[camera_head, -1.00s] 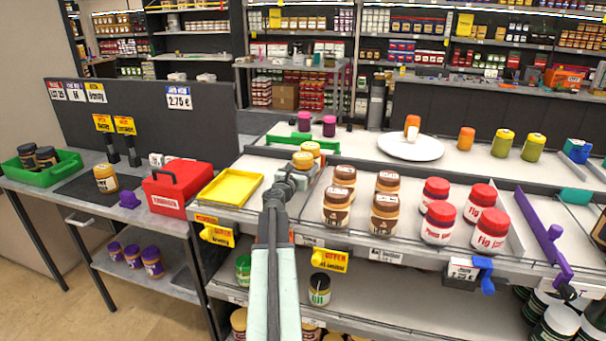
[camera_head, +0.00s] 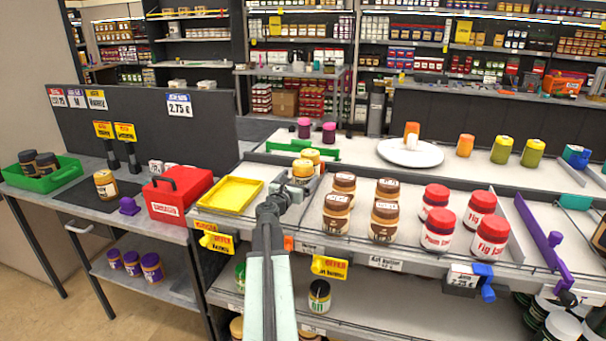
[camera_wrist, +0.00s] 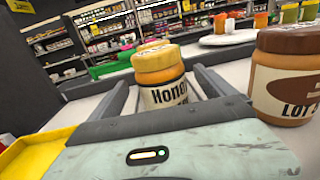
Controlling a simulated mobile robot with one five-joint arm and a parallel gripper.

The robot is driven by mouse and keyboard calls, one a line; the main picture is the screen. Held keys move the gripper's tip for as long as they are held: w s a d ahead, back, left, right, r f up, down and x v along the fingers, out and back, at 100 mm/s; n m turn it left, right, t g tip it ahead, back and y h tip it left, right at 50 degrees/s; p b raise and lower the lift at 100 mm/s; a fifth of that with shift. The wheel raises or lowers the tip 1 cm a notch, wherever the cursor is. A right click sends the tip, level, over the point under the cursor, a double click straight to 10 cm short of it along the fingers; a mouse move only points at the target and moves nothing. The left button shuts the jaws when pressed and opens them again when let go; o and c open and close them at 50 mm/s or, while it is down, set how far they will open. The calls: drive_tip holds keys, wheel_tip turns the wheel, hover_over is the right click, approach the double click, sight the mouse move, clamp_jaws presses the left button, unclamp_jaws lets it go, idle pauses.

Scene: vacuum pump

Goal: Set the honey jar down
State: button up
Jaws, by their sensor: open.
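A honey jar (camera_wrist: 162,84) with a yellow-orange lid and a white "Honey" label stands upright in the wrist view, between and a little beyond my open gripper's fingers (camera_wrist: 163,88). The fingers show a gap on each side of it. A second yellow lid (camera_wrist: 153,46) shows just behind it. In the head view the honey jar (camera_head: 302,171) stands on the display shelf, right of the yellow tray, with another yellow-lidded jar (camera_head: 313,157) behind it. My gripper (camera_head: 284,192) is just in front of it; its fingers are hard to make out there.
A yellow tray (camera_head: 230,194) lies close on the left. Brown-lidded jars (camera_head: 337,213) stand close on the right, one near my right finger in the wrist view. Red-lidded jars (camera_head: 437,229) stand farther right. A red box (camera_head: 178,193) and another jar (camera_head: 106,184) are on the left counter.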

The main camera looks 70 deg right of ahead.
drive_tip(key=a, duration=0.8)
drive_tip(key=shift+w+a, duration=0.1)
